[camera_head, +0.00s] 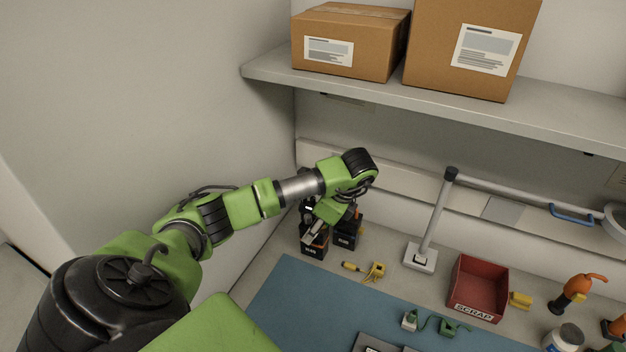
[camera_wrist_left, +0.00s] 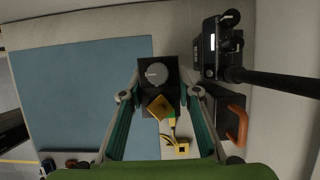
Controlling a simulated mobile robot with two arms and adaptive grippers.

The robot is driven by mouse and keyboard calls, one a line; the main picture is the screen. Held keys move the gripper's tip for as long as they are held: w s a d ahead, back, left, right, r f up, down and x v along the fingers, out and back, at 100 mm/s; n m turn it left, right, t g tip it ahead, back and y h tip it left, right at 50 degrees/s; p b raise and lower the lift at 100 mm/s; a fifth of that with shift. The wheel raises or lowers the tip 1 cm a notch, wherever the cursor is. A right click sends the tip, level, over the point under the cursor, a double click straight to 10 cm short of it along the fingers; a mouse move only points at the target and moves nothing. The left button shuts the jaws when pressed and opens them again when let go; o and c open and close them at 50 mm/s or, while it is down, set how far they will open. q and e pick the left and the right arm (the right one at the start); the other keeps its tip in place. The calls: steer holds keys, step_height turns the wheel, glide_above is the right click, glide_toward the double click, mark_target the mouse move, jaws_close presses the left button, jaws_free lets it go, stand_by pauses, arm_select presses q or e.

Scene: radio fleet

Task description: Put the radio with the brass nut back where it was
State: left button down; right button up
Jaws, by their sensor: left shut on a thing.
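My left gripper (camera_head: 320,228) points down at the back left of the bench, beside two dark labelled units, one front left (camera_head: 313,248) and one behind it to the right (camera_head: 346,238). In the left wrist view the gripper (camera_wrist_left: 160,95) is shut on a black radio (camera_wrist_left: 157,90) with a round grey knob on top. Another black radio (camera_wrist_left: 222,48) with a long black antenna is to the right of the fingers, apart from the held one. My right gripper is not in view.
A lamp base (camera_head: 420,258), a red scrap bin (camera_head: 478,288) and a green corded item (camera_head: 447,327) are to the right. A shelf (camera_head: 450,92) with two cartons overhangs the bench.

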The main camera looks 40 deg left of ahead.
arm_select(q)
steer(key=shift+w+a+f+b, duration=0.2)
steer(key=shift+a+f+b, duration=0.15)
steer(key=shift+f+b, duration=0.1)
step_height(320, 180, down, 3)
steer(key=shift+a+f+b, duration=0.1)
steer(key=shift+a+b, duration=0.05)
steer(key=shift+b, duration=1)
steer(key=c, duration=1.8)
jaws_free()
